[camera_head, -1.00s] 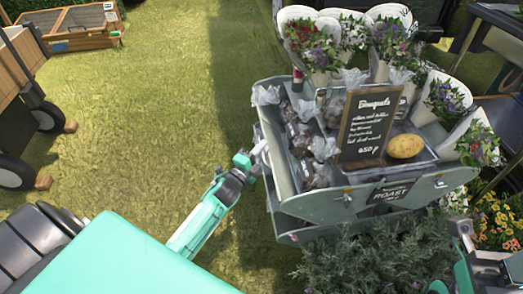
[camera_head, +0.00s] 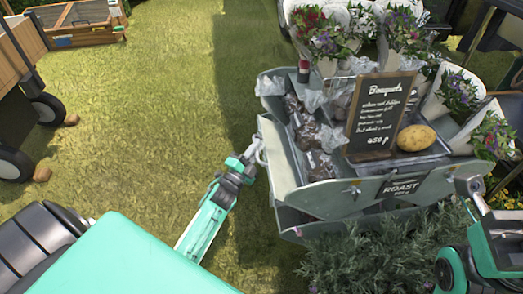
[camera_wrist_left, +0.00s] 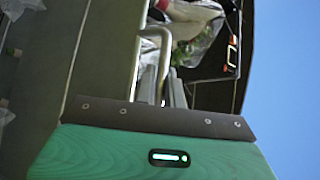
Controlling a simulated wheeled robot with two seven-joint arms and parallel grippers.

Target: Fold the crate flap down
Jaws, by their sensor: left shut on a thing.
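The grey-green crate (camera_head: 335,200) stands right of centre in the head view. Its flap (camera_head: 279,160) is the panel on the left side, leaning outward from the bags. A metal handle (camera_head: 258,150) sits at the flap's outer edge. My left gripper (camera_head: 252,158) is shut on this handle. In the left wrist view the bent metal handle (camera_wrist_left: 158,45) runs down between the gripper's fingers (camera_wrist_left: 162,85). My right gripper (camera_head: 470,190) is beside the crate's right front corner; its fingers are too small to read.
Bouquets (camera_head: 455,92) stand behind and to the right. A leafy bush (camera_head: 390,255) grows in front. The grass (camera_head: 160,120) left of the flap is clear.

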